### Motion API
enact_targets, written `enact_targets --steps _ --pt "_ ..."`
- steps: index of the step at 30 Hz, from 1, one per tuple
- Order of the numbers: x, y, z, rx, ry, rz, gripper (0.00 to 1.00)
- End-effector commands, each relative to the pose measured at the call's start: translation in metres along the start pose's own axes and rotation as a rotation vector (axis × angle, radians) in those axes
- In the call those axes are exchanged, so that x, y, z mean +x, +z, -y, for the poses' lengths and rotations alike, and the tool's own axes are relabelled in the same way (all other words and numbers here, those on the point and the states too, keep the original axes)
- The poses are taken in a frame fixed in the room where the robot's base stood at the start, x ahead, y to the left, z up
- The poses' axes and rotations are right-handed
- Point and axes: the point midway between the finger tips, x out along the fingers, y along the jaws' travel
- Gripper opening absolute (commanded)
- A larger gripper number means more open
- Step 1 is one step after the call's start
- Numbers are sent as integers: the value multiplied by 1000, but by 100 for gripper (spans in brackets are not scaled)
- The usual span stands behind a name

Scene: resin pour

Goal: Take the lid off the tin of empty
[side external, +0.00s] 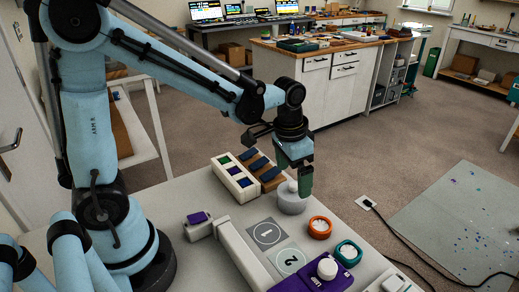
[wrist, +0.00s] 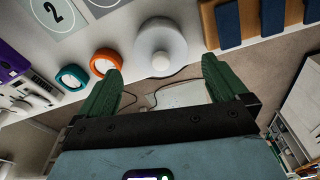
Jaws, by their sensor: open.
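A round grey tin (side external: 292,204) stands on the table near its far edge, just beyond the square marked 1. Its lid (wrist: 160,36) is on and has a pale round knob (wrist: 160,62) on top. My gripper (side external: 301,183) points down at the tin, its green fingers close to the knob. In the wrist view my gripper (wrist: 162,70) is open, with the fingers apart on either side of the knob and nothing held. In the side view one finger partly hides the knob; I cannot tell whether either finger touches the lid.
An orange-rimmed pot (side external: 320,227) and a teal-rimmed pot (side external: 348,252) stand to the tin's right. A wooden rack with blue blocks (wrist: 225,22) and a white rack (side external: 235,182) stand to its left. Squares marked 1 (side external: 267,233) and 2 (side external: 290,262) lie nearer. A purple device (side external: 335,278) sits at front right.

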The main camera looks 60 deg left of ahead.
Motion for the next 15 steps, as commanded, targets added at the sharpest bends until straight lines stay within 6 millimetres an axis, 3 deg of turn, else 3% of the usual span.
enact_targets --steps 7,15 --pt "28 1 1 0 0 0 100" --pt "34 1 1 0 0 0 100"
